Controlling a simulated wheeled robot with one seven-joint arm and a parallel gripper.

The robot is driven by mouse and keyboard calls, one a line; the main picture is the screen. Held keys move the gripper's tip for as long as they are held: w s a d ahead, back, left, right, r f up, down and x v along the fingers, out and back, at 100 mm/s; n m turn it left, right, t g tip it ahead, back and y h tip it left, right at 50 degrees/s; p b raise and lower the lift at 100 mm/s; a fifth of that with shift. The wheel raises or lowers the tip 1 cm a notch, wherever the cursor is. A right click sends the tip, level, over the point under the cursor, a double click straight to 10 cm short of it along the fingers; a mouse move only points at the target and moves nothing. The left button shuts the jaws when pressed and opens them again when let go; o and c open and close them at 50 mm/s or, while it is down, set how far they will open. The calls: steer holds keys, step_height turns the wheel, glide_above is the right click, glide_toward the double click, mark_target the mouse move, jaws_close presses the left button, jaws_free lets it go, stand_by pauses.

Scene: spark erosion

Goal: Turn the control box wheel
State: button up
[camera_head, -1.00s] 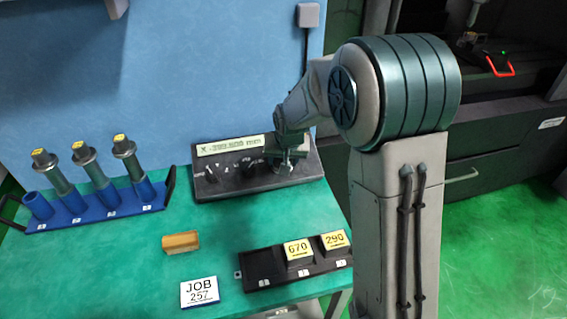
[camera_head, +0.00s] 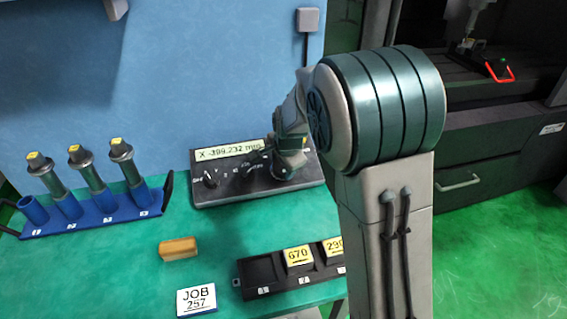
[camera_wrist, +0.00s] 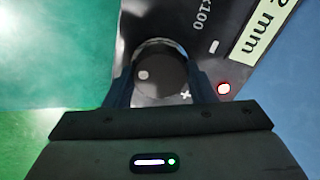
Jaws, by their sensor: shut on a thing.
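The control box (camera_head: 228,188) is a dark box at the back of the green table, with a lit display (camera_head: 229,150) reading about "X -399.232 mm" and knobs on its face. My gripper (camera_head: 283,170) is over the right end of the box. In the wrist view my gripper (camera_wrist: 160,90) is shut on the round dark wheel (camera_wrist: 160,77), with one finger on each side of it. The wheel has a pale dot on its face.
A blue rack (camera_head: 100,219) with tool holders stands at the left. A tan block (camera_head: 179,249), a JOB 257 card (camera_head: 196,300) and a black tray (camera_head: 262,271) with yellow-labelled blocks lie in front. Green table is bare between the box and these.

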steer(key=m+p, duration=0.3)
steer(key=m, duration=0.2)
steer(key=shift+r, duration=0.2)
steer(key=shift+f+m+p, duration=0.1)
steer(key=shift+m+p, duration=0.6)
steer(key=shift+m, duration=0.7)
steer(key=o, duration=1)
steer(key=shift+c, duration=0.2)
steer(key=a+p+v, duration=0.1)
steer(key=v, duration=1.2)
steer(key=shift+s+d+r, duration=0.15)
steer(key=shift+d+r, duration=0.2)
steer(key=shift+d, duration=0.1)
